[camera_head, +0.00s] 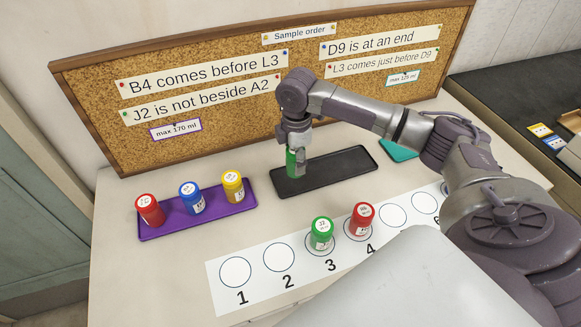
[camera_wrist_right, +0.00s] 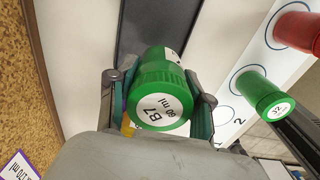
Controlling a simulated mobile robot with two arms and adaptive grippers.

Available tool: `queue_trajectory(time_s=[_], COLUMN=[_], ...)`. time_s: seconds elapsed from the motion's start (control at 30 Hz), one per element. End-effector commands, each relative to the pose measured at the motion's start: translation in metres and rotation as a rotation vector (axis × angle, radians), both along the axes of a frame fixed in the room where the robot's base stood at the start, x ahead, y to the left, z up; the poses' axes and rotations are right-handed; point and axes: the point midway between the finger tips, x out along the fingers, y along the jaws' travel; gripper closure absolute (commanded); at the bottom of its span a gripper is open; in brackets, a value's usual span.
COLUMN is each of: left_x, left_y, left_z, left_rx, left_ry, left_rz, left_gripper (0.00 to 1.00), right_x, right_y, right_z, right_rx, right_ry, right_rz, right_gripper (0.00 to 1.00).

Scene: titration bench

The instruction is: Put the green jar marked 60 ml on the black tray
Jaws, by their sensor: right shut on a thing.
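My right gripper (camera_head: 294,150) is shut on a green jar (camera_head: 292,163), holding it upright over or at the left end of the black tray (camera_head: 340,168). I cannot tell whether the jar touches the tray. In the right wrist view the jar (camera_wrist_right: 160,92) sits between the two fingers, its white lid label reading B7 and what looks like 60 ml. The black tray (camera_wrist_right: 150,22) shows behind it and looks empty. My left gripper is in neither view.
A purple tray (camera_head: 197,219) at left holds red, blue and yellow jars. On the numbered white strip (camera_head: 258,300), a green jar (camera_head: 321,234) stands at 3 and a red jar (camera_head: 361,219) at 4. A teal tray (camera_head: 398,150) lies behind my arm. A cork board (camera_head: 220,120) stands behind.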

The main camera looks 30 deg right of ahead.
Motion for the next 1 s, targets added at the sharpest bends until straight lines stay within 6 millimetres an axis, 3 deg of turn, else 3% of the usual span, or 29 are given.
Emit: queue_trajectory(time_s=[0.17, 0.5, 0.9, 0.93, 1.0], left_x=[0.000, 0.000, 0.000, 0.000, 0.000], left_y=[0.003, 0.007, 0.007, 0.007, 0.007], left_z=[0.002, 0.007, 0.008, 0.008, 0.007], left_rx=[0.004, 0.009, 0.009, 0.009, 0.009], left_ry=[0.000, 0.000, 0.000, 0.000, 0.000], left_rz=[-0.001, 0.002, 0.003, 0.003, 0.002], left_gripper=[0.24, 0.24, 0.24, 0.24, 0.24], right_x=[0.018, 0.018, 0.018, 0.018, 0.018], right_y=[0.004, 0.004, 0.004, 0.003, 0.003], right_z=[-0.010, -0.049, -0.054, -0.054, -0.054], right_rx=[0.000, -0.001, -0.001, -0.001, -0.001], right_ry=[0.000, 0.001, 0.000, -0.001, -0.001], right_rz=[-0.001, 0.000, 0.000, 0.000, 0.000], right_gripper=[0.85, 0.85, 0.85, 0.46, 0.34])
